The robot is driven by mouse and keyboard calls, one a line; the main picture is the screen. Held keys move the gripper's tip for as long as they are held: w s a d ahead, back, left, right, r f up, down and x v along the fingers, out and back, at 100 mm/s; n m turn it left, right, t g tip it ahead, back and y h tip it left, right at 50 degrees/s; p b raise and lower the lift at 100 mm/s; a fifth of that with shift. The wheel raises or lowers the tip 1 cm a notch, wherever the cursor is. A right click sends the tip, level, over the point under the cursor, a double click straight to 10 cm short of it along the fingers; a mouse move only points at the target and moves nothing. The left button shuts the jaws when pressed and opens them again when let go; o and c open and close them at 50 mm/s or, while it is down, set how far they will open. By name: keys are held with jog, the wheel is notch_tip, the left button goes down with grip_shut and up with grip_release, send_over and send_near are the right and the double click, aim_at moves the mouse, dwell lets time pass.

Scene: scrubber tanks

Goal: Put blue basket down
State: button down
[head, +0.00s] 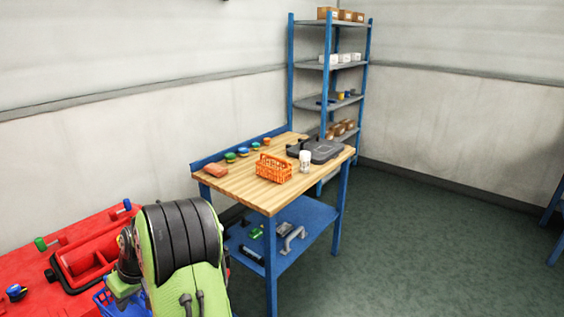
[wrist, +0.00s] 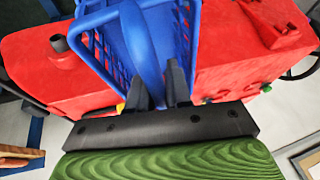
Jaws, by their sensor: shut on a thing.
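The blue basket (wrist: 112,50) fills the upper middle of the wrist view, with slatted sides and a broad handle. My gripper (wrist: 160,72) is shut on the basket, its two dark fingers at the handle. In the head view only a part of the basket (head: 104,301) shows at the lower left, beside my green and black arm, which hides the rest and most of my gripper. The basket is over or in front of the red scrubber machine (head: 62,284); I cannot tell whether it touches it.
A wooden-topped workbench (head: 240,190) stands right of my arm. It bears an orange basket (head: 273,169), a white container (head: 305,161), a dark case (head: 322,150) and several coloured items. A blue shelf rack (head: 330,65) stands behind. The green floor (head: 430,240) at right is clear.

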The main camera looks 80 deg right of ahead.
jog(key=w+a+f+n, duration=0.1)
jog(key=a+f, duration=0.5)
jog(key=a, duration=0.3)
jog(key=w+a+f+n+y, duration=0.1)
jog(key=a+f+n, duration=0.1)
jog(key=a+f, duration=0.4)
jog(key=w+a+f+n+y, duration=0.1)
jog(key=a+f, duration=0.5)
jog(key=a, duration=0.7)
jog(key=shift+w+n+g, duration=0.3)
jog(key=shift+w+n, duration=0.2)
jog(key=shift+w, duration=0.1)
